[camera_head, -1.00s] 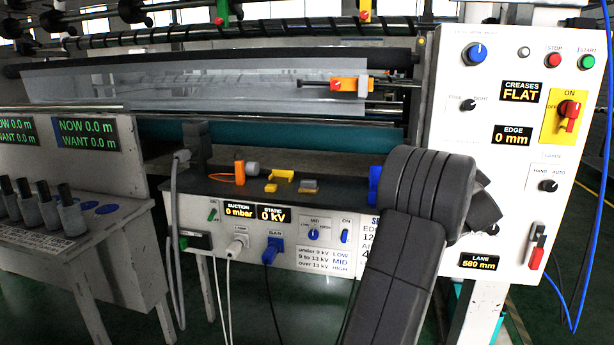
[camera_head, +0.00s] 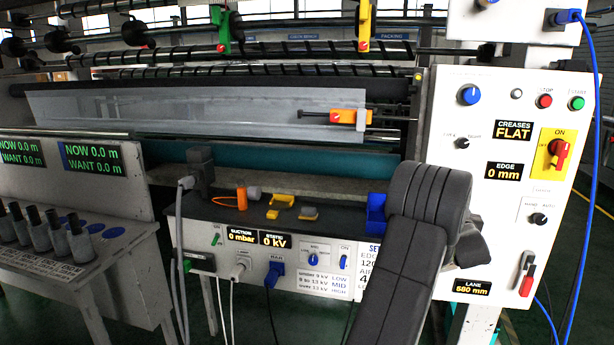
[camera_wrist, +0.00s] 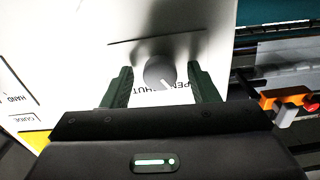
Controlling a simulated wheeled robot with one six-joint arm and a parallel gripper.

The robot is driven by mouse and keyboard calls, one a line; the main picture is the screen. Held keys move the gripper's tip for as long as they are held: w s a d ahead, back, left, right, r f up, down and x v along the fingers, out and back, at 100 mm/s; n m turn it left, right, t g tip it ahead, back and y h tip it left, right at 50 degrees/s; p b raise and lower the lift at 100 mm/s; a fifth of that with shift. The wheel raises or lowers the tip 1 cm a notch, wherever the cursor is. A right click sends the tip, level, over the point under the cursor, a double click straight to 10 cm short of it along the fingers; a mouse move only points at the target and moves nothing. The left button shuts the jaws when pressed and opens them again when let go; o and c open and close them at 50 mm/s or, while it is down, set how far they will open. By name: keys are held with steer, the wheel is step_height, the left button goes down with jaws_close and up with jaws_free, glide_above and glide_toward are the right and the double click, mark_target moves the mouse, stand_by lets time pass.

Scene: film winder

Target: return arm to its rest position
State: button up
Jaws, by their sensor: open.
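My gripper (camera_wrist: 160,88) shows in the wrist view with its two dark fingers spread apart and nothing held. A round grey knob (camera_wrist: 160,72) on a white panel (camera_wrist: 90,50) lies between and beyond the fingertips. I cannot tell whether the fingers touch the panel. Lettering beside the knob is partly hidden; "HUT" can be read.
A low bench (camera_head: 330,200) holds an orange tool (camera_head: 233,199), yellow pieces (camera_head: 292,207) and a blue holder (camera_head: 376,212). The film sheet (camera_head: 200,110) spans the machine behind. A counter console (camera_head: 100,200) stands at left. Blue cables (camera_head: 577,240) hang at right.

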steer(key=b+v, duration=0.1)
steer(key=v, duration=0.3)
steer(key=shift+s, duration=0.4)
steer(key=shift+a, duration=0.1)
